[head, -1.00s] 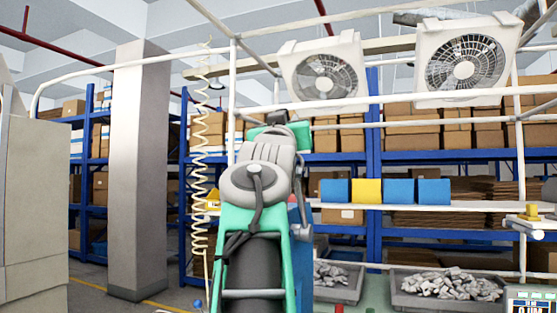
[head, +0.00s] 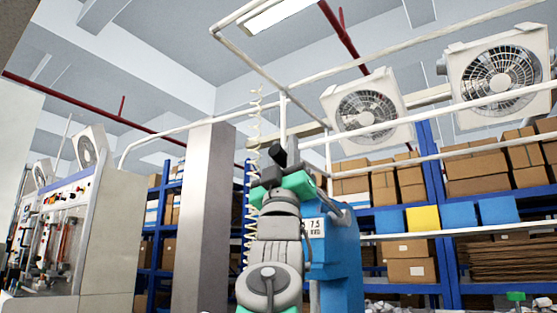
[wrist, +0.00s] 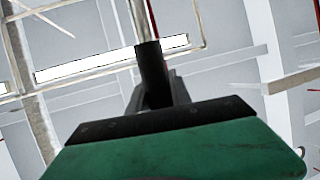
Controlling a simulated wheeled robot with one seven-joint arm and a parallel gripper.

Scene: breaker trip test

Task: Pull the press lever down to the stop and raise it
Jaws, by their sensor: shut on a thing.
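The blue press body (head: 337,262) stands behind and right of my arm in the head view, with a white label on its upper part. A grey arm-like part (head: 341,214) shows at its top right; its link to the handle is hidden. My gripper (head: 283,168) is raised beside the press top, with its jaws shut around a black grip (head: 277,154), which seems to be the lever's handle. In the wrist view the black grip (wrist: 152,75) stands up from between the dark jaws, beyond the green gripper body (wrist: 170,150).
A coiled hose (head: 252,180) hangs left of my gripper, near a grey pillar (head: 203,220). A white pipe frame (head: 283,118) rises behind my gripper. Fans (head: 366,110), shelves with boxes and colored bins (head: 422,218) are to the right. A test bench (head: 55,230) is far left.

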